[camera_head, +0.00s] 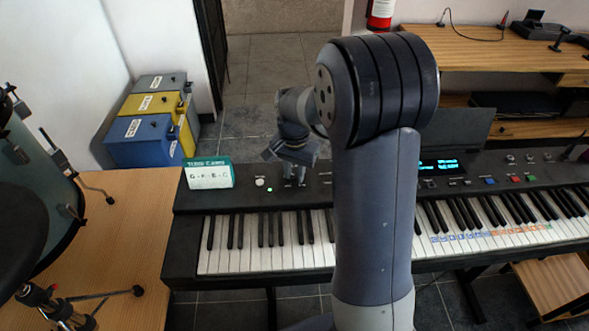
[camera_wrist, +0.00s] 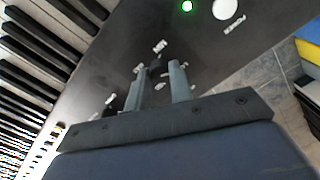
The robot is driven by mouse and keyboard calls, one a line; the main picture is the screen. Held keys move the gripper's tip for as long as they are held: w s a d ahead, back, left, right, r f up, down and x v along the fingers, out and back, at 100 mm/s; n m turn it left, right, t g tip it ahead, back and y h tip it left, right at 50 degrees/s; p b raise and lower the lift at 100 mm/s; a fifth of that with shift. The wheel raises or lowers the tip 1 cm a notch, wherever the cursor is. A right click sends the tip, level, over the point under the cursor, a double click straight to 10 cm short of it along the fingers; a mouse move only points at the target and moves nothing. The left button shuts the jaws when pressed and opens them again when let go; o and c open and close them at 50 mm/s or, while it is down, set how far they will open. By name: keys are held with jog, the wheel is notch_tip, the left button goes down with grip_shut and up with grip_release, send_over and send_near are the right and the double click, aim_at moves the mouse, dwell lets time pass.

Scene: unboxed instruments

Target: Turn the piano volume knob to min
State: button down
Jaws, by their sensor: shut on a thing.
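The piano (camera_head: 265,202) is a black keyboard across the middle of the head view, with its keys facing me. My gripper (camera_head: 295,182) is over the left part of its control panel, pointing down. In the wrist view, my gripper's two grey fingers (camera_wrist: 158,76) are shut on a small dark volume knob (camera_wrist: 156,64) that stands on the black panel. My arm hides the middle of the piano.
A white power button (camera_wrist: 225,9) and a lit green light (camera_wrist: 187,6) are on the panel near the knob. A green and white card box (camera_head: 209,174) stands at the panel's left end. A drum (camera_head: 40,190) is at the far left. Stacked cases (camera_head: 150,128) stand behind.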

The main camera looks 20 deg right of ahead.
jog(key=n, duration=0.7)
jog(key=shift+p, duration=0.4)
jog(key=n, duration=0.4)
jog(key=shift+n, duration=1.8)
jog(key=c, duration=1.3)
grip_release()
jog(key=shift+o, duration=0.2)
jog(key=shift+r, duration=0.1)
